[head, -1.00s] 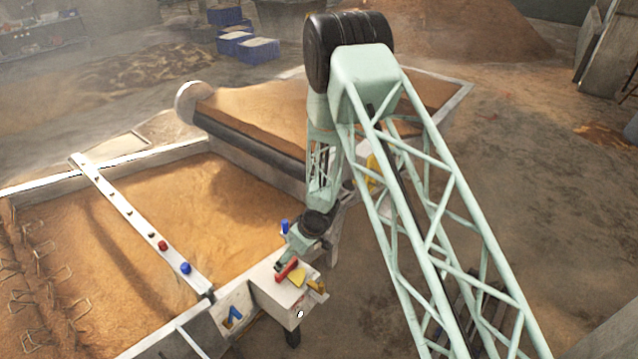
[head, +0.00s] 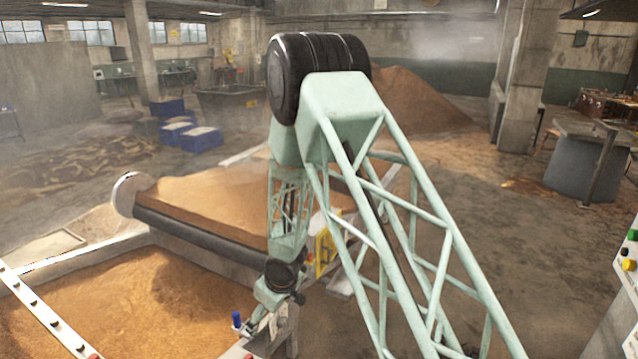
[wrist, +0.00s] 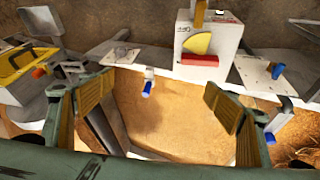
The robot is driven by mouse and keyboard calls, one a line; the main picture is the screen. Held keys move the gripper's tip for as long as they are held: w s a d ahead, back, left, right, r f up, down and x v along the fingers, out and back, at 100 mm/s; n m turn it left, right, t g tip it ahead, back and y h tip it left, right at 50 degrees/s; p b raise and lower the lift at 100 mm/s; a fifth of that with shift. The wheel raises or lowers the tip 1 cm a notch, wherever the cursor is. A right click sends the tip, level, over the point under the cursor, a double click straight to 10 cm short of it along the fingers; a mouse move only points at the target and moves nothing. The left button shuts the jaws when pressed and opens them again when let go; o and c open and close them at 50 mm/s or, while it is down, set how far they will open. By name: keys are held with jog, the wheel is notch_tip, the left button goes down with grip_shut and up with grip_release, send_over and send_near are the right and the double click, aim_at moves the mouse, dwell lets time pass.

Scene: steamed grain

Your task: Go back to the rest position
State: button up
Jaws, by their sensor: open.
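In the head view my gripper (head: 262,318) hangs low at the end of my arm, near the bottom edge. A white switch box (wrist: 193,42) with a red and a yellow part lies beyond the fingers in the wrist view. A blue-tipped peg (wrist: 147,87) shows between the fingers, farther off; whether they touch anything is not visible. In the head view a blue peg (head: 236,318) stands just left of my gripper.
A grain-filled bed (head: 150,295) lies left of my arm, with a white bar (head: 42,312) across it. A long roller (head: 190,228) edges a second grain bed behind. A control panel (head: 630,262) stands at the right edge. The floor right of my arm is largely clear.

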jog(key=d+r+m+t+h+b, duration=0.1)
jog(key=d+r+m+h+b, duration=0.15)
jog(key=d+r, duration=1.35)
jog(key=s+d+r+m+b, duration=0.4)
jog(key=s+d+r, duration=0.75)
jog(key=r, duration=0.35)
jog(key=s+d+r+m+b, duration=0.1)
jog(key=s+d+r, duration=0.15)
jog(key=s, duration=0.35)
jog(key=s+d+r+m+h+b, duration=0.1)
jog(key=s+d+r, duration=0.15)
jog(key=s, duration=0.35)
jog(key=s+d+r+b, duration=0.1)
jog(key=s+d, duration=0.3)
jog(key=s, duration=0.1)
jog(key=s+f+m+b, duration=0.1)
jog(key=s+m+b, duration=0.1)
jog(key=s, duration=1.9)
jog(key=shift+d+f+g+y+b, duration=0.2)
jog(key=shift+g+y+b, duration=0.15)
jog(key=shift+b, duration=0.5)
jog(key=shift+m, duration=0.25)
